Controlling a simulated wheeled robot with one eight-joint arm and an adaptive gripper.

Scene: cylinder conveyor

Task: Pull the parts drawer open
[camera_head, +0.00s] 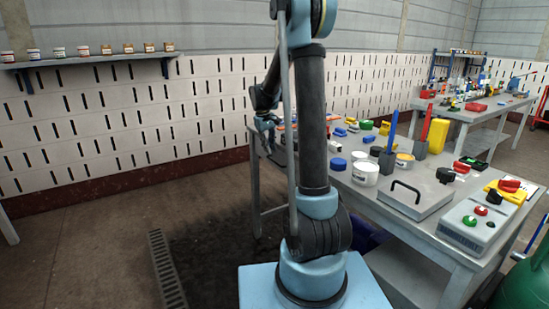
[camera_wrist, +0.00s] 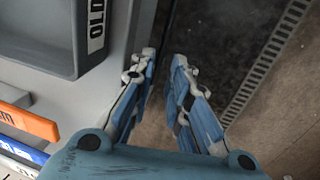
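I cannot make out a parts drawer for certain. A flat grey box with a black handle (camera_head: 408,198) lies on the workbench (camera_head: 335,190) in the head view; it may be the drawer, but I cannot tell. My gripper (camera_wrist: 164,60) is open and empty in the wrist view, its blue fingers beside the bench edge with dark floor below.
In the wrist view a dark grey tray (camera_wrist: 45,62) with a label reading "OLD" and an orange item (camera_wrist: 28,122) are left of my fingers. Paint cans (camera_head: 364,172) and cups with red and blue rods crowd the bench. A floor grate (camera_head: 166,270) lies left; floor there is clear.

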